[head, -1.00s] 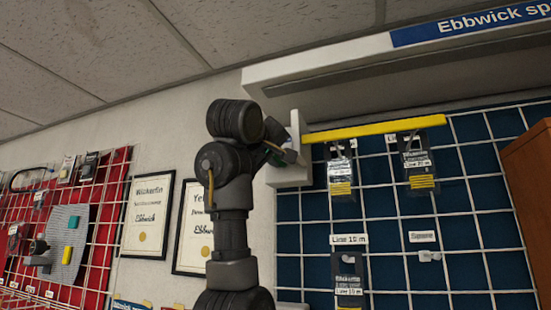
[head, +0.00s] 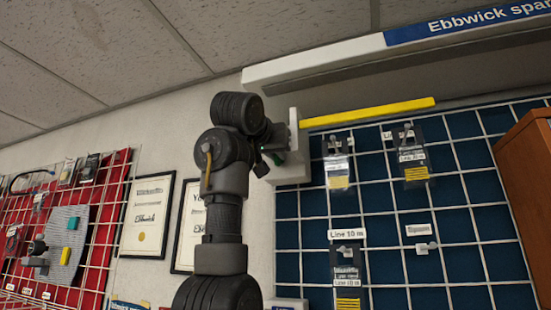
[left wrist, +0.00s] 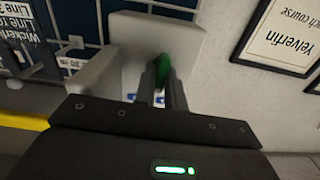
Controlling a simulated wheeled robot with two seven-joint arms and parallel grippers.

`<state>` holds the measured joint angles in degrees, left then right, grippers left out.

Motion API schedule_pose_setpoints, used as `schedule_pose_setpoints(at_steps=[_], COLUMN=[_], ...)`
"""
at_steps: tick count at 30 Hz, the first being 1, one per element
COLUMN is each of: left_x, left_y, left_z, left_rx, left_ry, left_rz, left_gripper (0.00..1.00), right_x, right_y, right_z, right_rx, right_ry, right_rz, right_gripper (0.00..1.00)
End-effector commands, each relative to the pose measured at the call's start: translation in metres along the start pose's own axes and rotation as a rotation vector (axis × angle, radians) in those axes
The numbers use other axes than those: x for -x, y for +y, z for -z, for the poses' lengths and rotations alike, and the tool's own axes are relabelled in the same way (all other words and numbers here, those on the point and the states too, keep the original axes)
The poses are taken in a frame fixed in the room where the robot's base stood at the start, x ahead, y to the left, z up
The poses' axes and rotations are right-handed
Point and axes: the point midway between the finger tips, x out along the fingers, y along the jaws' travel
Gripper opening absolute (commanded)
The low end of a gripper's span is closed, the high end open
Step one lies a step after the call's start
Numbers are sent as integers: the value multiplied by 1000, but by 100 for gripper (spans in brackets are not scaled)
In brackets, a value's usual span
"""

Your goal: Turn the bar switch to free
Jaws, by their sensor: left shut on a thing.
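The bar switch is a white wall-mounted housing (head: 295,170) at the left edge of the blue grid panel. A long yellow bar (head: 370,113) reaches out to the right from its top. In the left wrist view, the white housing (left wrist: 180,38) fills the upper middle, and the yellow bar (left wrist: 22,121) shows at the left. My left gripper (left wrist: 163,80) is shut on a green handle (left wrist: 163,68) at the housing. The fingers hide part of the handle. In the head view, my left gripper (head: 272,160) is small and partly hidden by its wrist. My right gripper is out of view.
Packets (head: 338,170) hang on hooks on the blue grid (head: 385,228) below the bar. A white canopy (head: 315,68) with a blue sign runs above. Framed certificates (head: 147,218) hang behind my arm. A brown cabinet (head: 528,165) stands at the right.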

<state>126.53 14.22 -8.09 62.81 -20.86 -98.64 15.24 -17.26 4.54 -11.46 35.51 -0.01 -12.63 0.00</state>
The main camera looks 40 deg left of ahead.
Motion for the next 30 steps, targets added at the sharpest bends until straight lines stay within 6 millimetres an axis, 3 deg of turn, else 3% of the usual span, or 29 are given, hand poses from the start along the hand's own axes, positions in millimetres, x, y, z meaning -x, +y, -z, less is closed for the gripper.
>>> schedule_pose_setpoints(at_steps=[18, 30], left_x=[2, 2], left_y=[2, 3], left_z=[2, 2], left_rx=[-539, -711], left_ry=[11, 11], left_rz=[1, 1], left_gripper=[0, 0], right_x=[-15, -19], right_y=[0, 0], right_z=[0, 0], right_rx=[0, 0], right_ry=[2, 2], right_rz=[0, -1], right_gripper=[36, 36])
